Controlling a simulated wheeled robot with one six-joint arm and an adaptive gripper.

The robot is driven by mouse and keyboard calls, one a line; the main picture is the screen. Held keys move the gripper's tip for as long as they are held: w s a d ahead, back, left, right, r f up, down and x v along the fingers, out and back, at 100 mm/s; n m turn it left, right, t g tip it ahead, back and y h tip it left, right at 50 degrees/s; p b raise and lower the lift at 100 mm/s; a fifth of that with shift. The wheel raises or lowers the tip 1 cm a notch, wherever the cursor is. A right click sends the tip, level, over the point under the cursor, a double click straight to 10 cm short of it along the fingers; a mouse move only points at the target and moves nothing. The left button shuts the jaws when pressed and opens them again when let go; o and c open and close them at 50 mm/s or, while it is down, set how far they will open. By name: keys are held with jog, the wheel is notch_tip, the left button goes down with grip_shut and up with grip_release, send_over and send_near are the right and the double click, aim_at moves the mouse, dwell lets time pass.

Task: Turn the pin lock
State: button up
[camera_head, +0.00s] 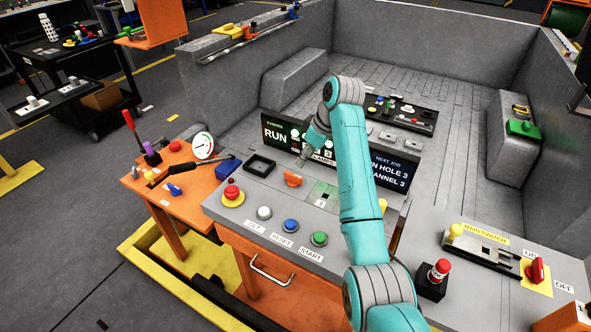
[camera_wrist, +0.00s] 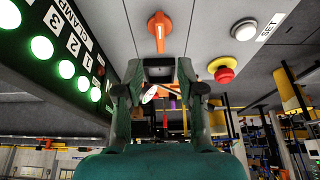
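An orange turn handle (camera_head: 293,180), which I take to be the pin lock, sits on the grey console top below the display. No readable label shows on it. In the wrist view the same orange handle (camera_wrist: 159,32) is at the top middle, just beyond my fingertips and in line with the gap between them. My gripper (camera_head: 302,162) is close to the handle at the foot of the display, on its far side. In the wrist view my gripper (camera_wrist: 159,75) has its two fingers spread, with nothing held between them. I see no contact with the handle.
The RUN display (camera_head: 276,137) stands close behind my gripper. A red emergency button (camera_head: 231,191), a white button (camera_head: 264,212), a blue button (camera_head: 291,225) and a green button (camera_head: 319,238) line the console's front. A black square frame (camera_head: 259,165) lies left of the handle.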

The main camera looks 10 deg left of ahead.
aim_at(294, 175)
jog(key=x, duration=0.9)
jog(key=shift+a+f, duration=0.1)
jog(key=shift+f, duration=0.25)
jog(key=shift+c, duration=0.2)
grip_shut()
